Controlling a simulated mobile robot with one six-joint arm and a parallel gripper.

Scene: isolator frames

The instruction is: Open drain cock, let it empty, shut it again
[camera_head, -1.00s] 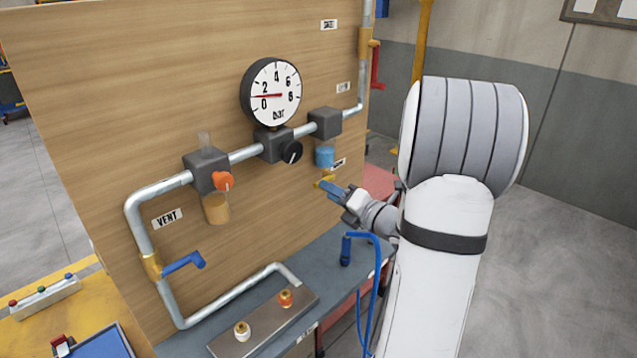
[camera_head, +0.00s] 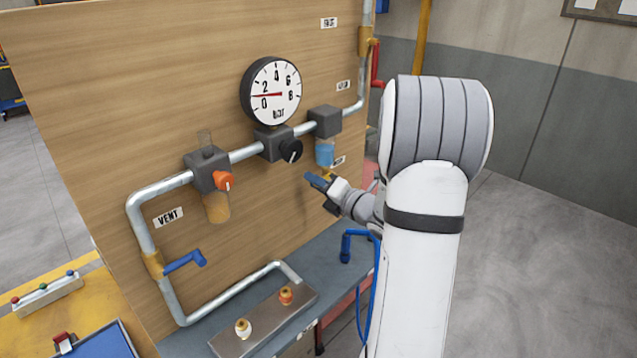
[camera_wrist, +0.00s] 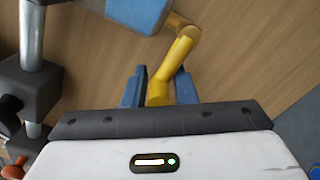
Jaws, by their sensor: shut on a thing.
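The drain cock (camera_wrist: 178,50) is a yellow elbow with a lever, under a clear bowl of blue liquid (camera_head: 324,153) on the right of the board. In the wrist view the bowl (camera_wrist: 140,10) is cut by the top edge. My gripper (camera_head: 318,181) is just below the bowl, and its blue fingers (camera_wrist: 158,90) are shut on the yellow lever, one on each side. In the head view the fingers and wrist hide most of the cock. I cannot see any liquid running out.
A black knob (camera_head: 290,151), an orange knob (camera_head: 222,181) with an amber bowl (camera_head: 216,206), and a blue lever (camera_head: 185,262) lie left of my gripper.

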